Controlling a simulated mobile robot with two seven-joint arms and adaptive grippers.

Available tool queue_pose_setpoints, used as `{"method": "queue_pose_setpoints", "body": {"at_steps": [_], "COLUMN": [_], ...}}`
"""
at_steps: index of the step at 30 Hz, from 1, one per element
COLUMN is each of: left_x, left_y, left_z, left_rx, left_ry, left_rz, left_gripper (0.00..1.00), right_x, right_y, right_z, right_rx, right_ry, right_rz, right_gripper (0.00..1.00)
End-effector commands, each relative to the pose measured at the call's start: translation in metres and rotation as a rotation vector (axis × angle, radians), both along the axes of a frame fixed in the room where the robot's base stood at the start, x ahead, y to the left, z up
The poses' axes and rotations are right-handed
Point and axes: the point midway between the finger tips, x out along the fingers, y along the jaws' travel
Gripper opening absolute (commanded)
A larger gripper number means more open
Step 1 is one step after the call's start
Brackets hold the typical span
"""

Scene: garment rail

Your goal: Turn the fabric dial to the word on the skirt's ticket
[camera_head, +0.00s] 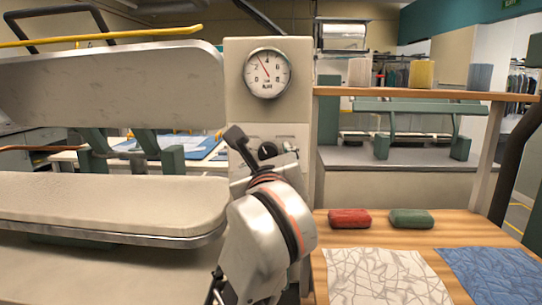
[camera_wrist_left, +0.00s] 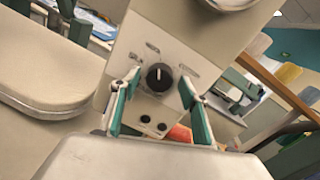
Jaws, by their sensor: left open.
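The fabric dial (camera_head: 267,150) is a round black knob on the cream press column, partly hidden by my left gripper in the head view. In the left wrist view, the dial (camera_wrist_left: 159,77) shows a pale pointer mark pointing roughly up in the picture. Small labels (camera_wrist_left: 152,47) surround it, too small to read. My left gripper (camera_wrist_left: 160,83) is open, its two green-padded fingers on either side of the dial with visible gaps. It also shows in the head view (camera_head: 263,148). I cannot make out a skirt or its ticket. My right gripper is not in view.
A round gauge (camera_head: 267,73) sits above the dial. Two black buttons (camera_wrist_left: 153,123) lie below it. The padded press (camera_head: 110,200) stands left. A wooden table (camera_head: 330,230) at right holds red (camera_head: 349,219) and green (camera_head: 411,219) blocks and white (camera_head: 385,277) and blue (camera_head: 490,272) cloths.

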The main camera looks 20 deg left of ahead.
Motion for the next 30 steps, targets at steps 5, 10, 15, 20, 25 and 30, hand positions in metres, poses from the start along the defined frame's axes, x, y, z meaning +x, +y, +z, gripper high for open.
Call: {"method": "queue_pose_setpoints", "body": {"at_steps": [5,10,15,20,25,30], "left_x": [0.000,0.000,0.000,-0.001,-0.001,-0.002], "left_y": [0.000,0.000,0.000,0.000,0.001,0.001], "left_z": [0.001,0.001,0.001,0.002,0.004,0.006], "left_rx": [-0.001,0.000,0.002,0.024,0.093,0.210], "left_ry": [-0.001,-0.001,0.000,0.006,0.023,0.057], "left_rz": [0.000,0.000,0.000,0.001,0.003,0.003], "left_gripper": [0.45,0.06,0.06,0.06,0.06,0.06], "right_x": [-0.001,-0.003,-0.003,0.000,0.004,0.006], "right_y": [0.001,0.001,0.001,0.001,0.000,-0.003], "right_z": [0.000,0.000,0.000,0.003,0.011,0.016], "right_rx": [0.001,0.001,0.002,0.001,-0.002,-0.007], "right_ry": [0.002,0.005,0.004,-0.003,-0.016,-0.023], "right_rz": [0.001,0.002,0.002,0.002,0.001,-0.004], "right_gripper": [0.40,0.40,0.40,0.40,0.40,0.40]}}
